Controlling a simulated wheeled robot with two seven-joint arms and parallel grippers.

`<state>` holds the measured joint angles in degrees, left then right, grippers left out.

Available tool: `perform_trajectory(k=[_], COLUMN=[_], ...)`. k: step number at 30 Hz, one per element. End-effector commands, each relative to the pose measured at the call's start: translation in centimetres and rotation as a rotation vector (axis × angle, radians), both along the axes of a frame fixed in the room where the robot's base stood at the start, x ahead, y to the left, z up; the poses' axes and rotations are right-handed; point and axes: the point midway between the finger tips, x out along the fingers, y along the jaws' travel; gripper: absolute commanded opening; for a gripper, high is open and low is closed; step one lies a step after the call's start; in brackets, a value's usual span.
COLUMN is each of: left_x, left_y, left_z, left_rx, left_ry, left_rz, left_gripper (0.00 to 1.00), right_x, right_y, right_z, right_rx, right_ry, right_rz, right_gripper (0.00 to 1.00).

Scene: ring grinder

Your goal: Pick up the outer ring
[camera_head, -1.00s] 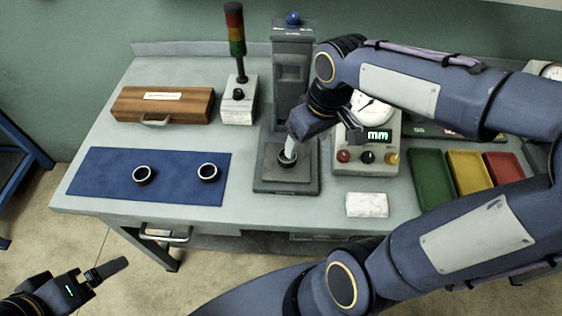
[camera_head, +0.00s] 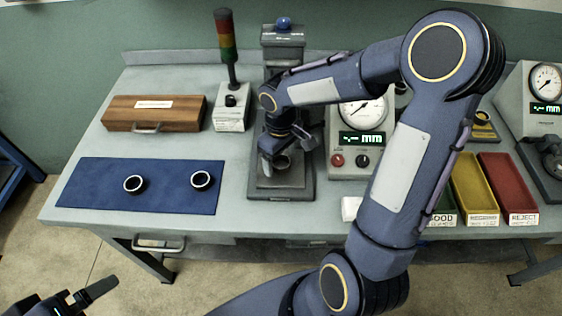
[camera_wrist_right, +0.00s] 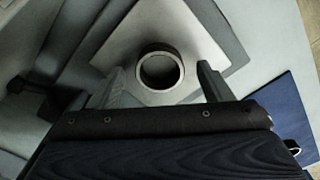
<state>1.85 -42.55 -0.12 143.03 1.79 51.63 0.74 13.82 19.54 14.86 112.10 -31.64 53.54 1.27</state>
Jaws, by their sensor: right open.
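A dark ring (camera_head: 283,162) with a light rim lies on the grey plate of the grinder stand. In the right wrist view the ring (camera_wrist_right: 161,88) sits on the pale plate between my fingertips. My right gripper (camera_head: 272,158) points down over it and is open, with fingers (camera_wrist_right: 160,75) on either side and a visible gap to the ring. The gripper partly hides the ring in the head view. Two more rings, a left one (camera_head: 133,192) and a right one (camera_head: 201,188), lie on the blue mat. My left gripper (camera_head: 92,291) is at the lower left, away from the table.
The grinder column (camera_head: 283,42) rises behind the plate. A gauge box (camera_head: 352,162) stands close to its right. A signal tower (camera_head: 226,40), a wooden case (camera_head: 155,113), the blue mat (camera_head: 95,187), a yellow tray (camera_head: 474,180) and a red tray (camera_head: 507,180) share the table.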

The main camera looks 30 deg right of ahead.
Motion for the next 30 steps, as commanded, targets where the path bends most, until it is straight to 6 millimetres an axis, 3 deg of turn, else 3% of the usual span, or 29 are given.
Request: perform_trajectory(k=[8,20,30], left_x=[-0.01,0.00,0.00], left_y=[0.00,0.00,0.00], left_z=[0.00,0.00,0.01], left_rx=[0.000,0.000,0.000], left_ry=[0.000,0.000,0.000], left_rz=[0.000,0.000,0.000], left_gripper=[0.91,0.91,0.91], right_x=[-0.03,0.00,0.07], right_y=[-0.02,-0.02,-0.04], right_z=[-0.25,-0.19,0.41], right_rx=[0.000,-0.001,-0.001], right_ry=[0.000,0.000,-0.003], right_rz=[-0.001,-0.001,-0.002], right_gripper=[0.70,0.18,0.17])
